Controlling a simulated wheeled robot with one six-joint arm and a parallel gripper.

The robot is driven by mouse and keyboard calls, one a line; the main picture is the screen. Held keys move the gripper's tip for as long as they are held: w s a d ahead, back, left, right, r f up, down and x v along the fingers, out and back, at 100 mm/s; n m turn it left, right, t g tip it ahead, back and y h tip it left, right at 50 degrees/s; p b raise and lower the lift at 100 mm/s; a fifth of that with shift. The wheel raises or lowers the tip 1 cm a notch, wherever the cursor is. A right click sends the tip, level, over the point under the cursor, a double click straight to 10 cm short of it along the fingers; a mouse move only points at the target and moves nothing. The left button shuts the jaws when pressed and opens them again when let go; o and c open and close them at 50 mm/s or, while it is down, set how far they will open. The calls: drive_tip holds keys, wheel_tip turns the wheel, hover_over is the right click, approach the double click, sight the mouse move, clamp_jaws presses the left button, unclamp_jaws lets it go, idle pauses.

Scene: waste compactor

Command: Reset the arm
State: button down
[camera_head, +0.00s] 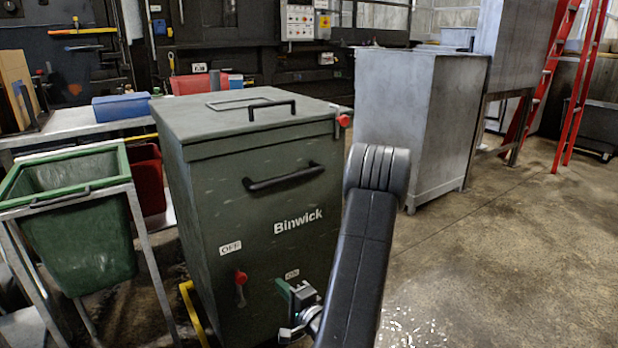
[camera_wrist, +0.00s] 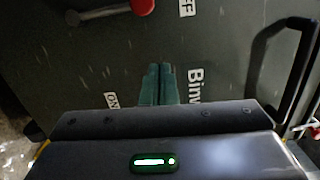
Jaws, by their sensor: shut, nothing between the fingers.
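My gripper (camera_head: 284,290) is low in front of the dark green Binwick compactor (camera_head: 215,215), close to its ON label (camera_head: 292,274). My arm crosses the head view in front of the compactor's right side. In the wrist view the two green fingers (camera_wrist: 157,85) lie together, shut and empty, with the compactor's front panel (camera_wrist: 100,55) behind them. I cannot tell whether the fingertips touch the panel. The red-knobbed lever (camera_head: 240,278) is beside the OFF label, left of my gripper. The lid of the compactor is closed.
A green bin (camera_head: 75,250) in a metal frame stands left of the compactor. A grey metal cabinet (camera_head: 405,120) stands behind on the right, with a red ladder (camera_head: 560,80) farther back. The concrete floor at the right is open. A black front handle (camera_head: 283,177) sticks out from the compactor.

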drive_tip(key=w+a, duration=0.3)
drive_tip(key=a, duration=0.5)
drive_tip(key=shift+w+f, duration=0.25)
drive_tip(key=shift+f, duration=0.1)
